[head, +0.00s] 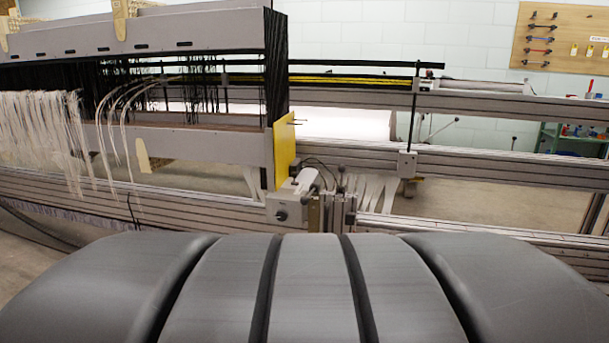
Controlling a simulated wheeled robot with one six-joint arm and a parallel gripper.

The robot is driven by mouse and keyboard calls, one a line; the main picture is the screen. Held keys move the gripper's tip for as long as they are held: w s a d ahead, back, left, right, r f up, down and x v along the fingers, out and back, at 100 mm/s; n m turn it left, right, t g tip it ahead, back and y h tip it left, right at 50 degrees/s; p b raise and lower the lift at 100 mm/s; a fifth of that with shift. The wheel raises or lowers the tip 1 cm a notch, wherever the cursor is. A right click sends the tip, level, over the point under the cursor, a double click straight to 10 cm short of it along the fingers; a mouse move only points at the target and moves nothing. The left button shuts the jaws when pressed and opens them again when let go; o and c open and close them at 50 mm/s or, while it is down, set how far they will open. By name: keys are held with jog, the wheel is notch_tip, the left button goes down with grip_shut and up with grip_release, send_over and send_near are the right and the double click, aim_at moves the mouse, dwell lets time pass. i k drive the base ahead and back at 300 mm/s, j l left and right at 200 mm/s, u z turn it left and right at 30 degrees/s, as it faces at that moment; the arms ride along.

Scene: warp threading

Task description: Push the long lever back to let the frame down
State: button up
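The frame (185,150) is a long grey rack at the left, hung with black threads and pale yarn ends. A yellow plate (284,150) stands upright at its right end. A long, thin black bar (414,105) stands nearly upright right of the frame, its lower end at a grey block (407,165). A short thin rod with a dark knob (456,119) leans to the right beside it. I cannot tell for certain which of these is the long lever. My gripper is not in view.
Long grey rails (500,168) run across the picture. A small grey machine unit (290,203) sits on the lower rail. A pegboard with tools (565,40) hangs on the back wall. Floor (530,205) shows between the rails at right. A large dark curved surface fills the bottom.

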aim_at(303, 200)
jog(key=i+j, duration=0.35)
jog(key=i, duration=0.15)
jog(key=i+j+u, duration=0.1)
jog(key=i+j, duration=0.25)
jog(key=i, duration=0.15)
